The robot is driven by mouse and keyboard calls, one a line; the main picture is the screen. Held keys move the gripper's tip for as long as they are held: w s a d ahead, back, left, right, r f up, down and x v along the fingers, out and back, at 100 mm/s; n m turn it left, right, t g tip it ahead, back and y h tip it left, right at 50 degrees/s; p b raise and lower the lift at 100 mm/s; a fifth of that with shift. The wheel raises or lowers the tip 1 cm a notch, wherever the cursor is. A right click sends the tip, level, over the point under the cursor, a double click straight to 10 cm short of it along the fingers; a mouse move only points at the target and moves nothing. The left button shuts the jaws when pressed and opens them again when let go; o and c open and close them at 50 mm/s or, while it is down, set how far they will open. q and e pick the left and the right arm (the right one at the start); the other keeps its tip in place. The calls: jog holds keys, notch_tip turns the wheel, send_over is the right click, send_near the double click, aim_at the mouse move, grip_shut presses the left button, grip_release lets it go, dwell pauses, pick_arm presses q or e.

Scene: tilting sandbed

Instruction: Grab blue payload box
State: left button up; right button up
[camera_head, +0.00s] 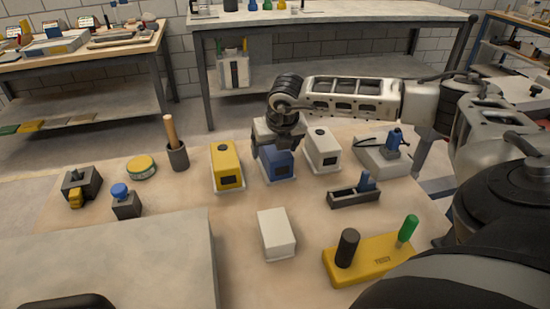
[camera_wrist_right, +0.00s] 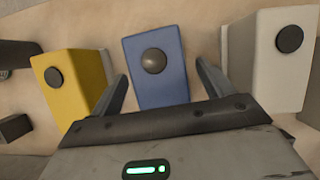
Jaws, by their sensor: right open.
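The blue payload box (camera_head: 277,166) stands upright on the tan table between a yellow box (camera_head: 227,165) and a white box (camera_head: 322,149). My right gripper (camera_head: 275,146) is over it and hides part of its top. In the right wrist view the blue box (camera_wrist_right: 156,68), with a dark round knob on top, lies between the two spread fingers of the right gripper (camera_wrist_right: 162,88). One finger is on each side of it, with small gaps showing. I cannot tell how far down the fingers reach. My left gripper is not in view.
The yellow box (camera_wrist_right: 72,84) and white box (camera_wrist_right: 270,60) stand close on either side. A plain white box (camera_head: 276,233) and a yellow base with two handles (camera_head: 372,262) are nearer. A wooden-handled tool in a dark holder (camera_head: 177,154) stands left. A grey slab (camera_head: 120,265) fills the front left.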

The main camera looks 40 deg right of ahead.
jog(key=shift+f+b, duration=0.25)
jog(key=shift+b, duration=0.15)
jog(key=shift+c, duration=0.3)
jog(key=shift+r, duration=0.1)
jog(key=c, duration=1.3)
